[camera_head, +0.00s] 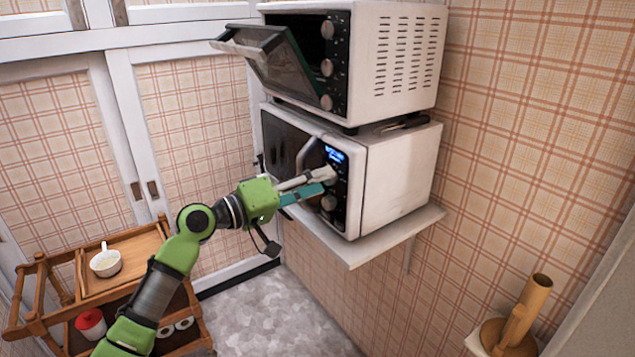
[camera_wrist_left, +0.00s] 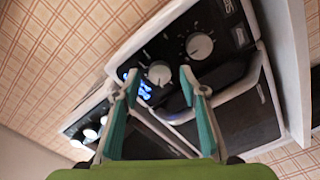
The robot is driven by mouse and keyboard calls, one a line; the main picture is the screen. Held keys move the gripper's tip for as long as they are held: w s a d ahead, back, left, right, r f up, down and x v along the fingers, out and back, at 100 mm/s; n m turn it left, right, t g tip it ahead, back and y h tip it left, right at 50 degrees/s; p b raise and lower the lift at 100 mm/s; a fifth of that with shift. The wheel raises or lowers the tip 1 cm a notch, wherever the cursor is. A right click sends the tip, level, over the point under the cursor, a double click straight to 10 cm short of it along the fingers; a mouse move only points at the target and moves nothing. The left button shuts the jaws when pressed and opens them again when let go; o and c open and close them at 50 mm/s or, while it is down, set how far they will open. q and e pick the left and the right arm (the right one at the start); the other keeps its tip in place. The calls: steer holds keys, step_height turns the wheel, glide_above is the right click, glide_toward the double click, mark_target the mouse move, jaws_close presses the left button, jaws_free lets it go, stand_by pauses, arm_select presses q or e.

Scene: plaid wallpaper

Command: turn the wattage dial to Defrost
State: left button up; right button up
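The microwave (camera_head: 400,185) stands on the wall shelf, its dark control panel facing my left arm. A blue-lit display (camera_head: 334,154) sits at the top of the panel. My left gripper (camera_head: 326,181) is at the panel, below the display. In the left wrist view, the open left gripper (camera_wrist_left: 161,82) has one fingertip on each side of the upper dial (camera_wrist_left: 159,73), the round knob nearest the display; gaps show beside the knob. The lower dial (camera_wrist_left: 199,45), with marks around it, is outside the fingers. Its lettering is too small to read. My right gripper is not in view.
A toaster oven (camera_head: 395,60) with its door (camera_head: 275,62) hanging open stands on the microwave. The shelf (camera_head: 365,250) juts from the wall. Open floor lies below the shelf.

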arm_select(q)
steer(key=v, duration=1.1)
steer(key=shift+s+a, duration=0.15)
steer(key=shift+a, duration=0.1)
